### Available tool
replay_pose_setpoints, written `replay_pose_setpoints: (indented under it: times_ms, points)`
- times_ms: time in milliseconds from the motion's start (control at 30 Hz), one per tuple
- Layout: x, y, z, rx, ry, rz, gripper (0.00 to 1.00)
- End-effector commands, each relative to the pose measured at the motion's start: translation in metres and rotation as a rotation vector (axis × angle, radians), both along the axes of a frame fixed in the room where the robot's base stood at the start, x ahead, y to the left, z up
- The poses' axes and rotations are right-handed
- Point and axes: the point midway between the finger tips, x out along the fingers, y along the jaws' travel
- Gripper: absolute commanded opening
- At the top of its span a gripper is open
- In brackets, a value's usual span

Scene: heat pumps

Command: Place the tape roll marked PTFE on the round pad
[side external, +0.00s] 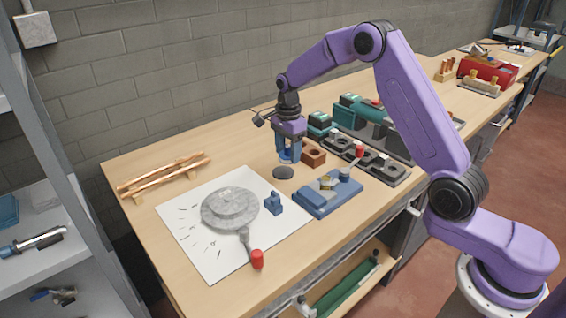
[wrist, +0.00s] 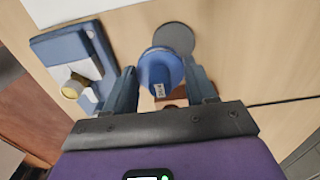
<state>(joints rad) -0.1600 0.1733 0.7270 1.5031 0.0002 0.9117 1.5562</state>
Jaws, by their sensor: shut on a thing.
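My gripper (wrist: 163,80) is shut on a blue tape roll (wrist: 160,68), with one finger on each side of it. The roll carries a small pale label whose lettering is too small to read surely. In the side external view my gripper (side external: 288,158) points down over the bench, and the roll shows blue between the fingers, mostly hidden. The round pad (side external: 283,173) is a dark grey disc lying flat and bare on the bench, just below and left of the fingertips. In the wrist view the pad (wrist: 175,36) shows just beyond the roll, partly overlapped by it.
A brown block (side external: 313,155) stands close right of the fingers. A blue fixture (side external: 328,196) with a brass part sits in front. A white sheet (side external: 205,262) with a grey round part (side external: 230,207) lies left. Dark trays (side external: 370,160) stand right. Copper pipes (side external: 165,175) lie at the back left.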

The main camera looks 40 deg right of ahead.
Motion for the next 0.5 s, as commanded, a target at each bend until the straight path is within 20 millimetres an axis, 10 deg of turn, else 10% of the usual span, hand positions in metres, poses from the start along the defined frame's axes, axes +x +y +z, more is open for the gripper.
replay_pose_setpoints:
  times_ms: [500]
  points:
    - [0.020,0.000,-0.039,0.000,0.004,-0.001,0.36]
